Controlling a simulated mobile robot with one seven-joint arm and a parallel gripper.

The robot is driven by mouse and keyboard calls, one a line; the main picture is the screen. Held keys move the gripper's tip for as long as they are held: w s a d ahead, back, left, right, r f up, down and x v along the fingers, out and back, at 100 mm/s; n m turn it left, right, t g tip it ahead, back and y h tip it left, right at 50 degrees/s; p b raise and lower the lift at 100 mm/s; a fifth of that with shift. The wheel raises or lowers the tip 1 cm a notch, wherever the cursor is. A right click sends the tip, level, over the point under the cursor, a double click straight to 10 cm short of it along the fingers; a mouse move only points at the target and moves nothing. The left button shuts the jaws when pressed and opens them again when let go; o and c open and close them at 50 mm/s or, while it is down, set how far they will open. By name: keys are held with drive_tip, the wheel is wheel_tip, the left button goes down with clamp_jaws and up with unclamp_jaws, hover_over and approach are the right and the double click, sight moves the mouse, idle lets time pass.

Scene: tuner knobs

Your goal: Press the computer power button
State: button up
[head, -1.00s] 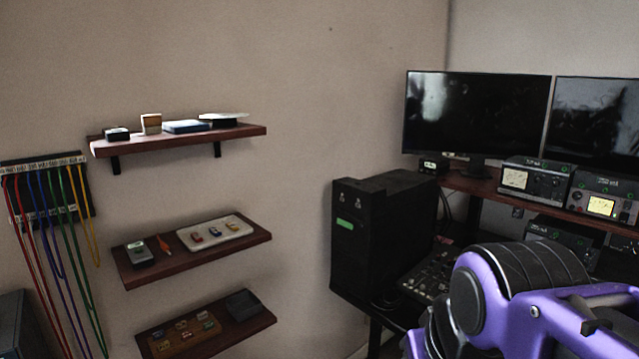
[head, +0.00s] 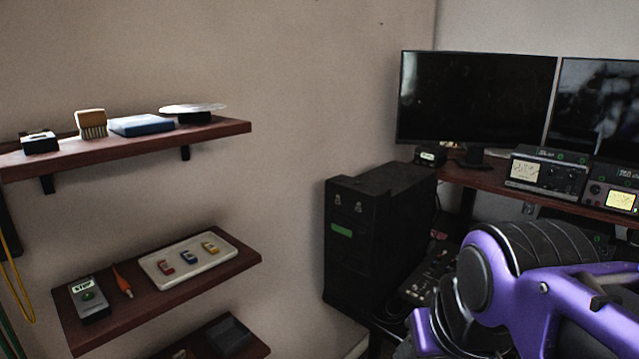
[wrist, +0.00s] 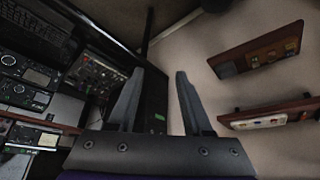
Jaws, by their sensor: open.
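The computer is a black tower (head: 348,265) by the wall in the head view, left of the desk. Its front carries a green label (head: 341,230) and two small pale round parts (head: 347,203) near the top. I cannot tell which of these is the power button. In the wrist view part of the dark tower (wrist: 153,103) shows between my fingers, with a small green mark on it. My gripper (wrist: 154,75) is open and empty, and appears apart from the tower. The gripper itself is outside the head view.
Wall shelves with small objects hang on the left, including an upper shelf (head: 130,143) and a middle shelf (head: 160,295). A desk (head: 485,185) with monitors (head: 475,98) and radio units (head: 550,175) stands right of the tower. My purple arm covers the lower right.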

clamp_jaws()
idle(1.6)
